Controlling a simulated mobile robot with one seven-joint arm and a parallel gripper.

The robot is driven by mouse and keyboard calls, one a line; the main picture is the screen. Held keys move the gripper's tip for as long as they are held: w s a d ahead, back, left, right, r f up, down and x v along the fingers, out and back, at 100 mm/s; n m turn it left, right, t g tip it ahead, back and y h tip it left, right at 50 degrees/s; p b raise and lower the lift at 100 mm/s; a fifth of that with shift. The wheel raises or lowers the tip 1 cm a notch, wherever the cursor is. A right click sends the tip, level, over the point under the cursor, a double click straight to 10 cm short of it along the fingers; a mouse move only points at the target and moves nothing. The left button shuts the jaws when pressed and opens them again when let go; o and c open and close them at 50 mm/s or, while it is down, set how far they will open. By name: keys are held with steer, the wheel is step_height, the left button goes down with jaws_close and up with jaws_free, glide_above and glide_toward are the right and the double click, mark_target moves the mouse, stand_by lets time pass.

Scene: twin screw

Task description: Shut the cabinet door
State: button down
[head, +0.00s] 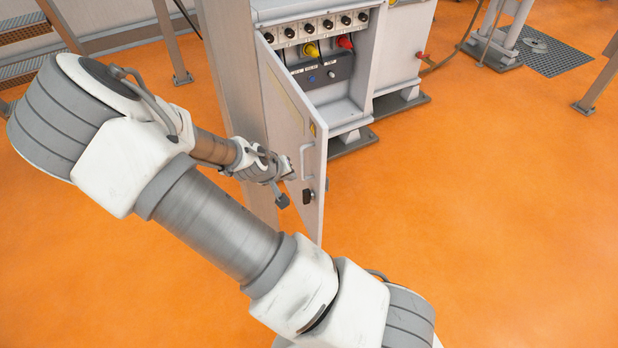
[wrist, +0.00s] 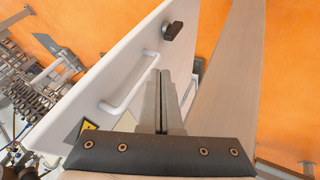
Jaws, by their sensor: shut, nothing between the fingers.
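The grey cabinet door (head: 292,125) stands wide open, swung out from the front of the cabinet (head: 345,95). It has a black latch knob (head: 308,196) near its free edge and a pale bar handle (head: 306,163). In the wrist view the door (wrist: 125,75) fills the left and middle, with its handle (wrist: 131,93) and black knob (wrist: 172,31) showing. My gripper (head: 285,180) is at the outer face of the door, beside the handle. In the wrist view my gripper's fingers (wrist: 161,95) are together and hold nothing. I cannot tell whether they touch the door.
A grey upright panel (head: 230,90) stands left of the door, close to my forearm; it also shows in the wrist view (wrist: 228,85). Inside the cabinet are knobs, coloured plugs and a dark control box (head: 322,70). The orange floor (head: 480,210) is clear at right.

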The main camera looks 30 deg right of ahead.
mark_target(315, 176)
steer(key=shift+w+d+f+b, duration=0.25)
steer(key=shift+d+f+b, duration=0.4)
steer(key=shift+d, duration=0.45)
steer(key=shift+w+d+f+b, duration=0.25)
steer(key=shift+d+f+b, duration=0.35)
steer(key=shift+d, duration=0.5)
steer(key=shift+w+d+f+b, duration=0.25)
steer(key=shift+d+f+b, duration=0.15)
steer(key=shift+d+f, duration=0.55)
steer(key=shift+d+r, duration=0.15)
steer(key=shift+d, duration=0.1)
